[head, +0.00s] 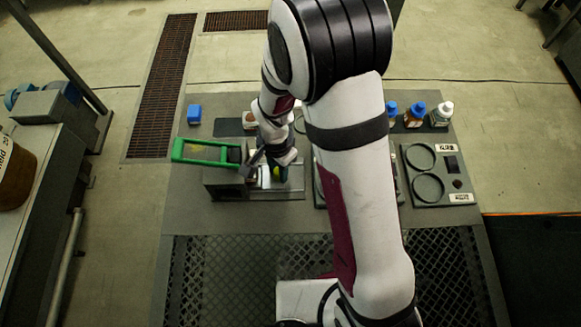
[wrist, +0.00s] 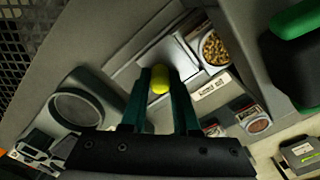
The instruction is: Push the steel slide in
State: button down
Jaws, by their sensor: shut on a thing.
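The steel slide (wrist: 185,58) shows in the wrist view as a pale flat metal piece just beyond my fingertips. A yellow knob (wrist: 160,79) sits between the two green fingers of my gripper (wrist: 160,76), which is shut on it. Whether the knob is fixed to the slide cannot be told, as the fingers hide its base. In the head view my gripper (head: 277,172) is low over the pale metal part (head: 265,178), beside the dark machine block (head: 224,184). My wrist hides much of the slide there.
A green-framed handle (head: 205,152) stands at the machine's left. A round dark cup (wrist: 78,108) is left of my fingers in the wrist view, and a tray of grains (wrist: 214,48) is at the right. Several bottles (head: 414,115) and a holder with two rings (head: 438,172) stand farther right.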

jog(key=c, duration=0.7)
grip_release()
jog(key=shift+o, duration=0.2)
notch_tip(320, 180, up, 16)
